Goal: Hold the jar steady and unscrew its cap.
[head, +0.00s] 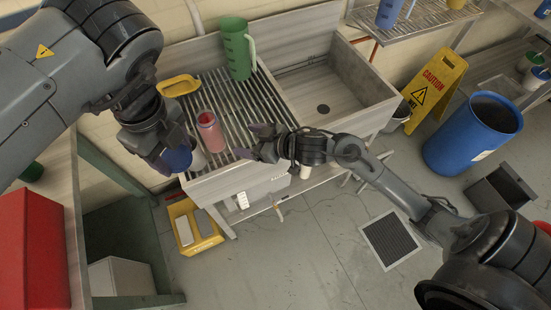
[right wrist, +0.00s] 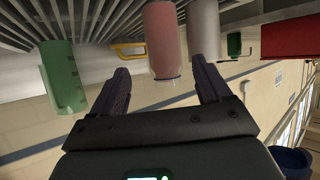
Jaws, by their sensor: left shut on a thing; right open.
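A pink jar (head: 211,134) stands upright on the slatted drainboard. Its top shows a pale rim, with no cap visible on it. My left gripper (head: 178,160) is shut on a dark blue, rounded thing that looks like the cap, held to the left of the jar and apart from it. The fingers hide part of it. My right gripper (head: 256,141) is open and empty, to the right of the jar, its fingers pointing toward it. In the right wrist view the jar (right wrist: 163,40) appears upside down between and beyond the open fingers (right wrist: 162,85).
A white cylinder (head: 197,158) stands close to the jar, partly behind my left gripper. A green jug (head: 237,50) and a yellow scoop-like thing (head: 180,86) are at the back of the drainboard (head: 240,105). An empty sink basin (head: 325,85) lies to the right.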

